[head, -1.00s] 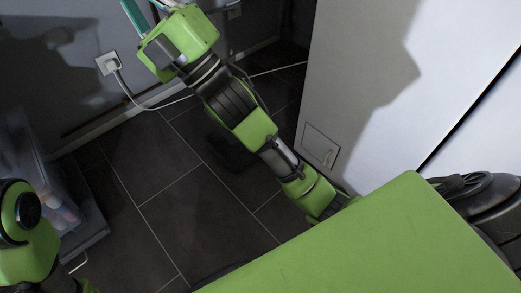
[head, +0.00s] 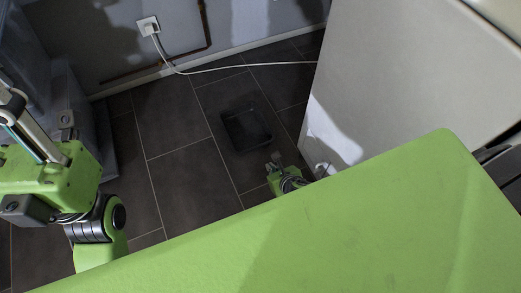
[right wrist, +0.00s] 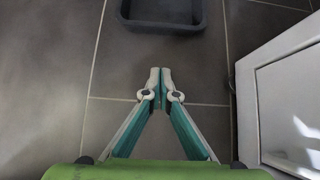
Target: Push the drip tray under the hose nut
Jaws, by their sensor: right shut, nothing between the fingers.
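The drip tray (head: 263,141) is a dark, shallow rectangular tray flat on the floor tiles, left of the white machine; it also shows at the top of the right wrist view (right wrist: 162,25). My right gripper (head: 274,157) is low, just on the near side of the tray. In the right wrist view its teal-and-grey fingers (right wrist: 161,74) are together and empty, pointing at the tray with a gap of floor between. My left gripper (head: 22,138) is partly in view at the left edge, away from the tray; its fingertips cannot be made out. I cannot make out the hose nut.
The white machine (head: 400,70) stands to the right, close beside my right gripper. A white cable (head: 235,67) runs from a wall socket (head: 148,26) along the back wall. Dark floor tiles left of the tray are clear. Grey units stand at the far left.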

